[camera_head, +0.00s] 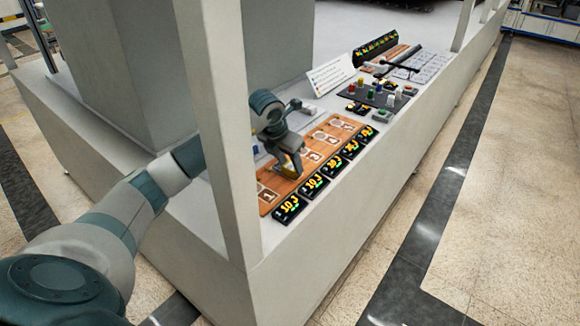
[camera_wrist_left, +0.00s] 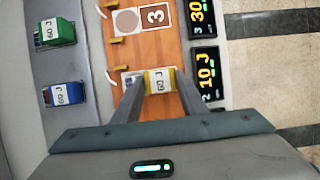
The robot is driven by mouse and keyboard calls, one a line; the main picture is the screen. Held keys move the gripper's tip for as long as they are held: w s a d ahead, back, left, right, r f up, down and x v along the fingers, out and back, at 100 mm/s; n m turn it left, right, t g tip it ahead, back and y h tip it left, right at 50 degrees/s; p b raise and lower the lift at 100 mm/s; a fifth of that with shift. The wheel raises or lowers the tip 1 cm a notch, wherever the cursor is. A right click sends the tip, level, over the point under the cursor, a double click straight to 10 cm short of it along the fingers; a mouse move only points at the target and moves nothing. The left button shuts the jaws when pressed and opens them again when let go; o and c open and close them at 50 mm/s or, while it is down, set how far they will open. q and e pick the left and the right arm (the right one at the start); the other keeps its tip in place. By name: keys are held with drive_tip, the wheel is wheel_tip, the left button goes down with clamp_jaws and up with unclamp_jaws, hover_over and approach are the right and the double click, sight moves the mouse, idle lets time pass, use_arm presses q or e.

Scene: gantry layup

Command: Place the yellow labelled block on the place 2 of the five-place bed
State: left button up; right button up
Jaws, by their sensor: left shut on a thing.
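The yellow labelled block (camera_wrist_left: 159,80), marked 60 J, is between the fingertips of my left gripper (camera_wrist_left: 157,88), which is shut on it. In the head view, the yellow block (camera_head: 287,172) is partly hidden by my left gripper (camera_head: 289,168). The block is over the wooden five-place bed (camera_wrist_left: 155,46), in line with the display marked 2 (camera_wrist_left: 207,74). Place 2 is mostly hidden under the block and fingers. I cannot tell whether the block touches the bed. Place 3 (camera_wrist_left: 155,15) shows bare beside it. My right gripper is out of view.
A green block (camera_wrist_left: 54,32) and a blue block (camera_wrist_left: 64,95) stand left of the bed in the wrist view. Black displays (camera_head: 290,208) line the bed's front edge. A pale upright post (camera_head: 215,120) stands near my arm. A white sign (camera_head: 331,75) stands behind.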

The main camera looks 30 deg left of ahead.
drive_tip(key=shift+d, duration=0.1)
use_arm(q)
drive_tip(key=shift+f, duration=0.2)
drive_tip(key=o, duration=1.1)
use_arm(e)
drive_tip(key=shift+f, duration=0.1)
use_arm(q)
drive_tip(key=shift+r, duration=0.15)
drive_tip(key=shift+s+r, duration=0.15)
drive_tip(key=shift+r, duration=0.35)
drive_tip(key=b+v, duration=0.3)
drive_tip(key=v, duration=0.8)
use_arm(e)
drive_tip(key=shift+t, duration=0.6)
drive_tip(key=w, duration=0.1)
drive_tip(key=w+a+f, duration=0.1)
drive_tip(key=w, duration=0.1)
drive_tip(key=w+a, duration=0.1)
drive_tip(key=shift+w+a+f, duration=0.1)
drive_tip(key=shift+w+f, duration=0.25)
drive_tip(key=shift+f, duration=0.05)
